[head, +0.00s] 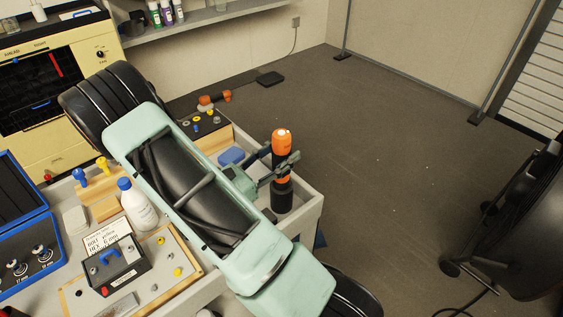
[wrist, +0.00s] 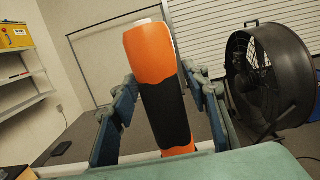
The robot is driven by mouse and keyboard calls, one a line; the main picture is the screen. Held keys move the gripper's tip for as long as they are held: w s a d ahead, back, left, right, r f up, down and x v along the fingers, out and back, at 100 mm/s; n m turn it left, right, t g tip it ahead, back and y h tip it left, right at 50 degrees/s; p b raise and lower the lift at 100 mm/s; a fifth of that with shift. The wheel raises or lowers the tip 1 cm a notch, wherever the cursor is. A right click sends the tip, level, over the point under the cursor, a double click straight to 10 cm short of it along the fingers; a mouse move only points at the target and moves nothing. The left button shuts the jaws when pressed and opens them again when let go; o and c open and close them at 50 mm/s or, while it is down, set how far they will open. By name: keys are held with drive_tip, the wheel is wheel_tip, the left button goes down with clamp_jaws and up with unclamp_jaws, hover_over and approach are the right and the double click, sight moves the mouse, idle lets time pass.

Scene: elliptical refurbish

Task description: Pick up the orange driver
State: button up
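The orange driver (head: 281,142) stands upright at the right corner of the grey workbench tray, with an orange top, a black middle and a dark lower part. My gripper (head: 277,165) reaches it from the left, its fingers on either side of the driver's middle. In the wrist view the driver (wrist: 165,105) looks slightly tilted between the two fingers (wrist: 160,78). My arm hides part of the bench and some of the driver's middle.
A blue block (head: 231,156) lies in the tray left of the driver. A white bottle (head: 138,205), a black box with a blue handle (head: 117,265) and a blue case (head: 25,225) are on the left. A black fan (head: 515,215) stands right. The floor between is clear.

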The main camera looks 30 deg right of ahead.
sight(282, 132)
clamp_jaws()
drive_tip(key=shift+r, duration=0.1)
drive_tip(key=shift+r, duration=0.1)
drive_tip(key=shift+r+p, duration=0.3)
drive_tip(key=shift+r, duration=4.55)
drive_tip(key=shift+c, duration=1.3)
unclamp_jaws()
clamp_jaws()
